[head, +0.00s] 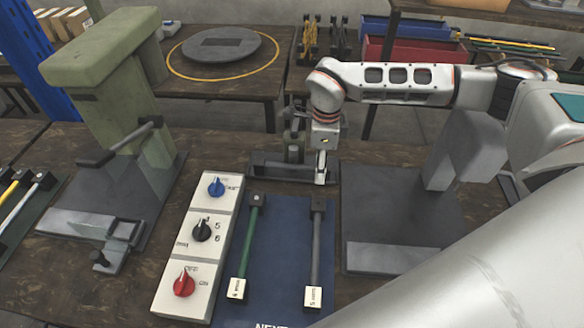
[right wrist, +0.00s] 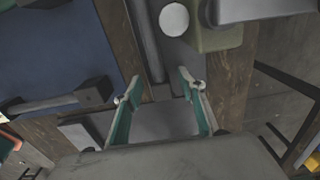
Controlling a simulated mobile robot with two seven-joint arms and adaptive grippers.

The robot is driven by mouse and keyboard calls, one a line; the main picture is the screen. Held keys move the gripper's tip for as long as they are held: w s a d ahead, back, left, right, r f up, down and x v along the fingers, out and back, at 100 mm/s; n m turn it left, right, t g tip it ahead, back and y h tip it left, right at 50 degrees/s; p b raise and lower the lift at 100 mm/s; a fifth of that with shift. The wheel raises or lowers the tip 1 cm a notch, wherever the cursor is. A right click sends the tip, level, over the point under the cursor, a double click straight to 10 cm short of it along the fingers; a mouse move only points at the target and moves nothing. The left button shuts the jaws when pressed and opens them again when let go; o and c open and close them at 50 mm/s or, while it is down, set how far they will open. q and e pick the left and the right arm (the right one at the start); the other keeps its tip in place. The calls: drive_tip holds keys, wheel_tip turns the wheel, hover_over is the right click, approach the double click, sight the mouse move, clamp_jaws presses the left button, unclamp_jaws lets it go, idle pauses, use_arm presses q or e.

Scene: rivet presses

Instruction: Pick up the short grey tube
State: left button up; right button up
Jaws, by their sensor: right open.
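A grey tube (head: 316,250) with a dark block at its far end and a white label at its near end lies on the right part of the blue mat (head: 275,265). In the right wrist view the tube (right wrist: 50,102) and its dark block (right wrist: 95,91) show at the left, outside my fingers. My right gripper (head: 321,178) points down just beyond the tube's block end. In the wrist view the right gripper (right wrist: 160,82) has its teal-padded fingers apart with nothing held between them. My left gripper is not in view.
A green-handled tube (head: 246,250) lies left of the grey one. A panel with three knobs (head: 198,240) stands left of the mat. A green press (head: 105,100) stands at the left, and a small press (head: 293,165) stands behind my right gripper. A grey plate (head: 390,255) lies to the right.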

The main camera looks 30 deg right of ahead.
clamp_jaws()
drive_tip(key=shift+r, duration=0.1)
